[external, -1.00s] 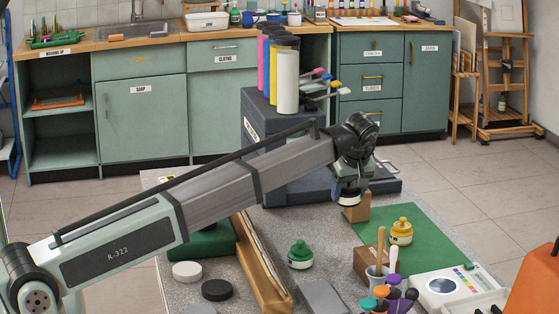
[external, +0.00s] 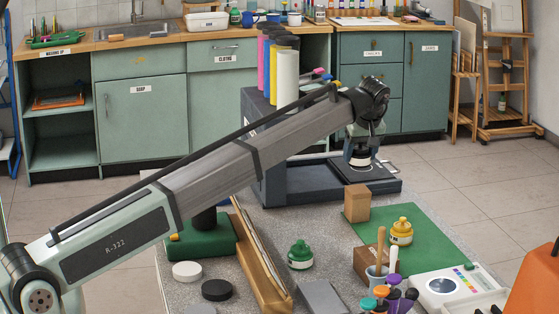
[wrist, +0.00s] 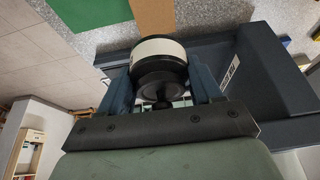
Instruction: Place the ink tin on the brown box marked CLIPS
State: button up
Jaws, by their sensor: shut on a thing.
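My gripper (external: 361,150) is shut on the ink tin (external: 360,160), a round black tin with a white band. The wrist view shows the tin (wrist: 158,55) between the two blue fingers. It is held in the air, over or near the dark base of the stand as seen in the external view. A small brown box (external: 356,204) stands on the far left corner of the green mat, apart from the tin. I cannot read CLIPS on either box.
The dark blue stand (external: 285,165) with coloured rolls rises left of my gripper.

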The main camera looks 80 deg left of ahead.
aim_at(364, 157)
jog(key=shift+f, duration=3.45)
jog(key=shift+f, duration=0.1)
jog(key=o, duration=1.3)
jog(key=shift+o, duration=0.2)
jog(key=v, duration=1.2)
